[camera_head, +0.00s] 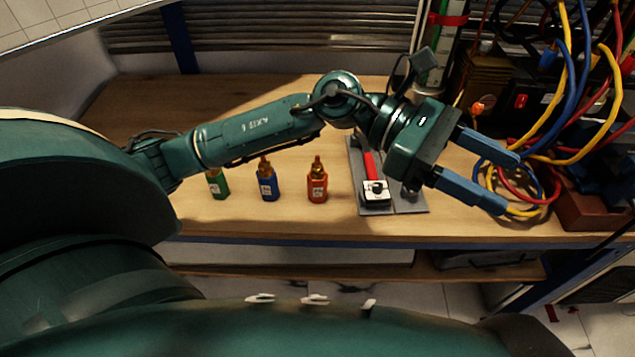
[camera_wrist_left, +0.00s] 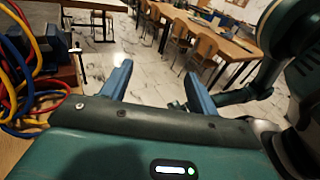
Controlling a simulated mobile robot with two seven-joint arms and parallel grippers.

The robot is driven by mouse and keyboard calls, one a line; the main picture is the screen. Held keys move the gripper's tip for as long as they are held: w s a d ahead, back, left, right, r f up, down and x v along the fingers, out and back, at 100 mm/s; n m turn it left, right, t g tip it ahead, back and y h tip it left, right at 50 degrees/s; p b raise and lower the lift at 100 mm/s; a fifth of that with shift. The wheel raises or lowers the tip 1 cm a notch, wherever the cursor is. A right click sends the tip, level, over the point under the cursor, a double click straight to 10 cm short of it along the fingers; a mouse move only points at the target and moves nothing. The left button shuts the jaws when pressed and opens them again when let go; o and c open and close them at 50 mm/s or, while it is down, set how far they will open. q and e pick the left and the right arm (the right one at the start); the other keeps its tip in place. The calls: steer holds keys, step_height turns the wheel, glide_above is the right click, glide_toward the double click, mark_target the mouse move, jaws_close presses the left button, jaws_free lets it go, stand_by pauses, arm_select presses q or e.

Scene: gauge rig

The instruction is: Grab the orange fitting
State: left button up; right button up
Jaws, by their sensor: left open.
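The orange fitting (camera_head: 317,185) stands upright on the wooden bench. It has a brass-coloured top and a small white label. It is the rightmost of three similar fittings, after a green one (camera_head: 218,185) and a blue one (camera_head: 268,184). My left gripper (camera_head: 507,183) is open and empty, with its blue fingers pointing right. It is well to the right of the orange fitting, above the bench's right part. In the left wrist view my left gripper's fingers (camera_wrist_left: 158,70) are apart with nothing between them, and the fitting does not show. My right gripper is not seen.
A grey plate (camera_head: 359,203) with a red-handled device (camera_head: 376,192) lies just right of the orange fitting. Coiled cables (camera_head: 570,110) crowd the right end. A gauge column (camera_head: 432,75) stands behind my wrist. The front bench edge (camera_head: 300,239) is close to the fittings.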

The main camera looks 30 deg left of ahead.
arm_select(q)
steer(key=w+a+f+m+y, duration=0.1)
steer(key=a+f+m+y, duration=0.2)
steer(key=a+f+y, duration=0.1)
steer(key=m+y, duration=0.3)
steer(key=y, duration=1)
glide_above(317, 163)
steer(key=a, duration=0.1)
step_height(317, 163, down, 3)
steer(key=f, duration=0.6)
steer(key=shift+w+f, duration=0.25)
steer(key=shift+w, duration=0.1)
steer(key=shift+s+d+f+p, duration=0.15)
steer(key=shift+f+p, duration=0.15)
steer(key=shift+f, duration=0.7)
steer(key=shift+w+d+f+p, duration=0.1)
steer(key=shift+f+p, duration=0.15)
steer(key=shift+f, duration=0.8)
steer(key=shift+s+d+f+p, duration=0.15)
steer(key=shift+f+p, duration=0.15)
steer(key=shift+f, duration=0.7)
steer(key=shift+r, duration=0.1)
jaws_close()
